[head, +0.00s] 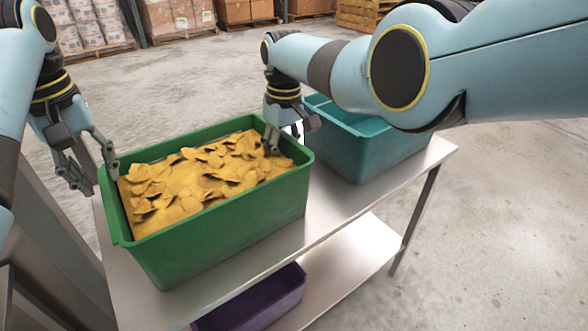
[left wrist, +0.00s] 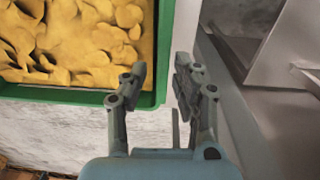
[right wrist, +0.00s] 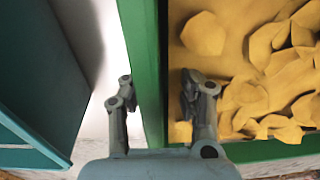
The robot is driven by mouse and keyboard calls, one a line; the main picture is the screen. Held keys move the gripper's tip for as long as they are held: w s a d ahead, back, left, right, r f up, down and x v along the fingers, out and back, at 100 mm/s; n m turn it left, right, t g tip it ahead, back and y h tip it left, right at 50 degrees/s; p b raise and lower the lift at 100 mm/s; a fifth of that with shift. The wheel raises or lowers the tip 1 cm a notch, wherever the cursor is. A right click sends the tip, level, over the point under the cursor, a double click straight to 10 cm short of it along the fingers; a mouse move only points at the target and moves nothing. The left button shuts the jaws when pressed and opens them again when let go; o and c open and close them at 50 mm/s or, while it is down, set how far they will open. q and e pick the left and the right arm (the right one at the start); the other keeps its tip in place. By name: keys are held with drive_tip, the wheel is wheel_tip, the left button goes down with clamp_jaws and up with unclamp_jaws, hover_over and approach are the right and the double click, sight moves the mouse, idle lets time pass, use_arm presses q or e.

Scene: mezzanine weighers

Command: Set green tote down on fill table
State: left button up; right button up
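The green tote (head: 215,235), full of yellow chip-like pieces (head: 195,175), stands upright on the steel table (head: 130,290). My left gripper (head: 98,183) is at the tote's left end, its fingers apart on either side of the rim, which also shows in the left wrist view (left wrist: 161,45). My right gripper (head: 284,143) is at the tote's right end. In the right wrist view its fingers are apart, one over the contents and one outside the green wall (right wrist: 143,45). Neither gripper visibly presses on the rim. The tote's underside is hidden.
A teal tote (head: 385,155) stands on the same table, right of the green one, with a narrow gap between. A purple tote (head: 255,305) sits on the lower shelf (head: 345,265). Loaded pallets (head: 180,18) line the back. The concrete floor at right is clear.

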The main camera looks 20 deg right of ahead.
use_arm(q)
drive_tip(key=shift+r, duration=0.3)
use_arm(e)
drive_tip(key=shift+r, duration=0.4)
drive_tip(key=r, duration=1.1)
drive_tip(key=shift+s+d+r, duration=0.1)
drive_tip(key=shift+d, duration=0.15)
